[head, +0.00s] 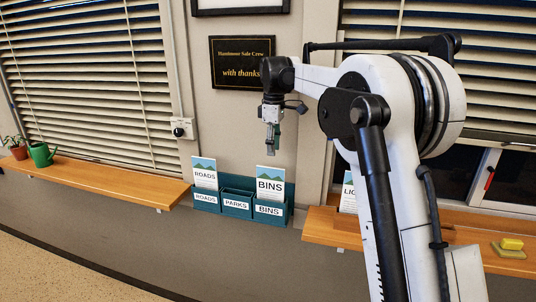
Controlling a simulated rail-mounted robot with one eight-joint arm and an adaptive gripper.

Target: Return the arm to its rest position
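My arm, white with black joints, reaches in from the right of the head view and folds toward the wall. My gripper (271,142) points down in front of the wall, below the black plaque and above the leaflet holder. Its fingers are small here, and I cannot tell whether they are open or shut. I see no object hanging from it. The teal leaflet holder (237,205) on the wall has compartments labelled ROADS, PARKS and BINS. A ROADS leaflet (205,175) stands in the left compartment and a BINS leaflet (270,185) in the right one. No leaflet shows above PARKS.
A wooden shelf (120,182) on the left bears a green watering can (42,154) and a potted plant (17,148). The right shelf (320,228) bears a partly hidden leaflet (348,196) and a yellow sponge (511,244). A black plaque (240,60) hangs behind my gripper.

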